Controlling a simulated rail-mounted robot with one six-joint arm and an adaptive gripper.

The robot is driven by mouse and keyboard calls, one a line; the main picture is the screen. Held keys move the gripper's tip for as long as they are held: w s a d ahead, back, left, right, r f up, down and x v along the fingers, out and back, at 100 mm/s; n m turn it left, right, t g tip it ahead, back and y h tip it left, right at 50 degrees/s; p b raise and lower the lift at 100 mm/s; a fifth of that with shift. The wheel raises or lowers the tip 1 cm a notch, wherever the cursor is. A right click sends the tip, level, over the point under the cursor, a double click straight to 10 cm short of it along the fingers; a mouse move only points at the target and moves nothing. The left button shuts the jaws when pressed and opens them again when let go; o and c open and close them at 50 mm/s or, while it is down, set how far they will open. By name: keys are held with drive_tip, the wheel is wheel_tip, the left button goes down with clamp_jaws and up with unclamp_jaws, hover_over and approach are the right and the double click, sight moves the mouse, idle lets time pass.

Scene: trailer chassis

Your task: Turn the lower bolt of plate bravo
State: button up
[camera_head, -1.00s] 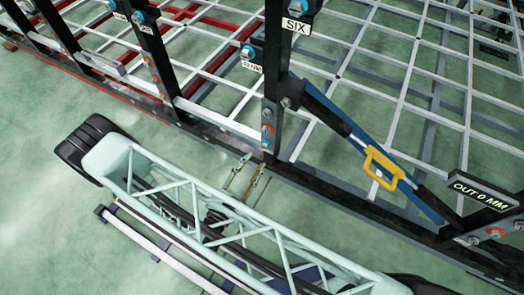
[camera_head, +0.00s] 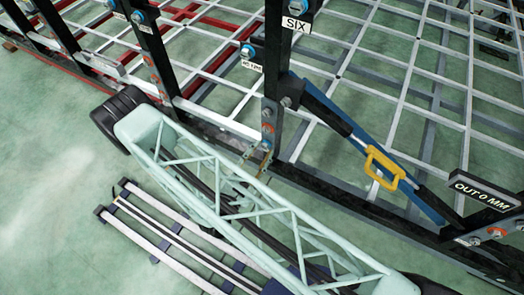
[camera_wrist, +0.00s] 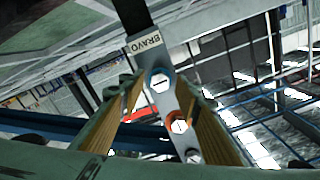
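Plate bravo, a grey strip with a BRAVO label (camera_wrist: 146,43) at its far end, runs between my fingers in the wrist view. It carries a bolt in a blue ring (camera_wrist: 159,82), a bolt in an orange ring (camera_wrist: 179,125) and another bolt head (camera_wrist: 193,156) nearest the camera. My gripper (camera_wrist: 166,98) is open, with one tan-padded finger on each side of the plate. I cannot tell whether a finger touches it. In the head view my gripper (camera_head: 257,158) is small, at the foot of the dark post (camera_head: 273,70).
A blue bar with a yellow handle (camera_head: 382,168) slants down to the right of the post. An OUT 0 MM sign (camera_head: 481,190) stands at the right. Dark chassis rails and a pale grid lie behind. Green floor (camera_head: 50,220) is open at the left.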

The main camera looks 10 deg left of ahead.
drive_tip(key=shift+w, duration=0.2)
drive_tip(key=c, duration=0.9)
drive_tip(key=shift+m, duration=0.3)
